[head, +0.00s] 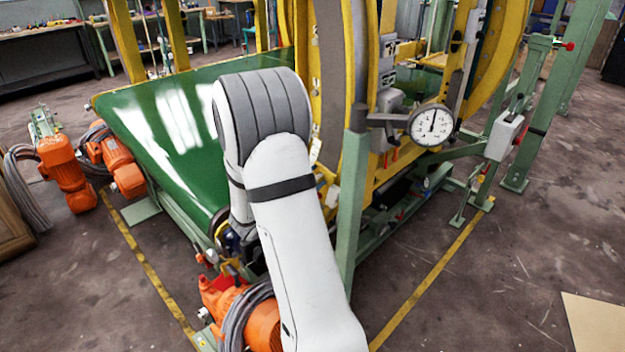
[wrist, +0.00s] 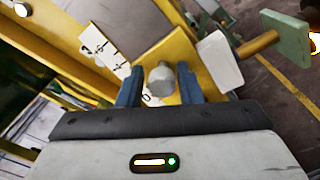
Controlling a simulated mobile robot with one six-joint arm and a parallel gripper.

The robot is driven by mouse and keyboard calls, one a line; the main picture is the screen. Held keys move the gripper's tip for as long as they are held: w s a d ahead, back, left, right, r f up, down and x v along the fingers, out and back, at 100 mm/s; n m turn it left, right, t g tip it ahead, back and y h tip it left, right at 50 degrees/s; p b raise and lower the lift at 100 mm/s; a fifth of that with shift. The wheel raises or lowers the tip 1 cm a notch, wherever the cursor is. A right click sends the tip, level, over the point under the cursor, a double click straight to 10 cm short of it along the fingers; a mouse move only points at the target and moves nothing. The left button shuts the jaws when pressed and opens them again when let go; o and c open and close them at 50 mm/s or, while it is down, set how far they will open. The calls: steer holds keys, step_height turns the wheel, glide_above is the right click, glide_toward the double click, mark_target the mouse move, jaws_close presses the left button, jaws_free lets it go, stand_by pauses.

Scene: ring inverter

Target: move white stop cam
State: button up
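In the wrist view my gripper (wrist: 160,78) has its two blue fingers apart. A pale grey-white round knob (wrist: 160,82) shows between them, with a narrow gap on each side. I cannot tell how far the fingers reach around it. A white block-like piece (wrist: 218,62) sits just right of the right finger, against the yellow frame. I cannot tell for sure whether the knob or this piece is the white stop cam. In the head view my arm hides the gripper. A small white piece (head: 332,196) shows beside the arm near the green post.
The yellow ring frame (head: 355,60) and a green post (head: 350,200) stand close to my arm. A dial gauge (head: 431,125) sticks out to the right. A green conveyor belt (head: 165,120) lies left. The floor at right is mostly clear.

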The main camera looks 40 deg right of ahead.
steer(key=shift+a, duration=0.1)
steer(key=shift+a, duration=0.3)
steer(key=v, duration=0.7)
steer(key=shift+b, duration=0.35)
steer(key=shift+s, duration=0.1)
steer(key=s+a+r+m+g+y+p, duration=0.2)
steer(key=s+m+g+y, duration=0.15)
steer(key=s, duration=0.35)
steer(key=s+a+r+m+g+y+p, duration=0.2)
steer(key=s+m+g+y, duration=0.15)
steer(key=s, duration=0.45)
steer(key=s+a+r+m+t+y+p, duration=0.1)
steer(key=s+a+r+m+t+y, duration=0.1)
steer(key=a+y, duration=0.3)
steer(key=s+a+r+m+t+y+p, duration=0.1)
steer(key=a+y, duration=0.4)
steer(key=a, duration=0.6)
step_height(320, 180, up, 2)
steer(key=m+t, duration=0.1)
steer(key=t, duration=0.1)
steer(key=shift+s+t+y, duration=0.3)
steer(key=shift+s+t, duration=0.1)
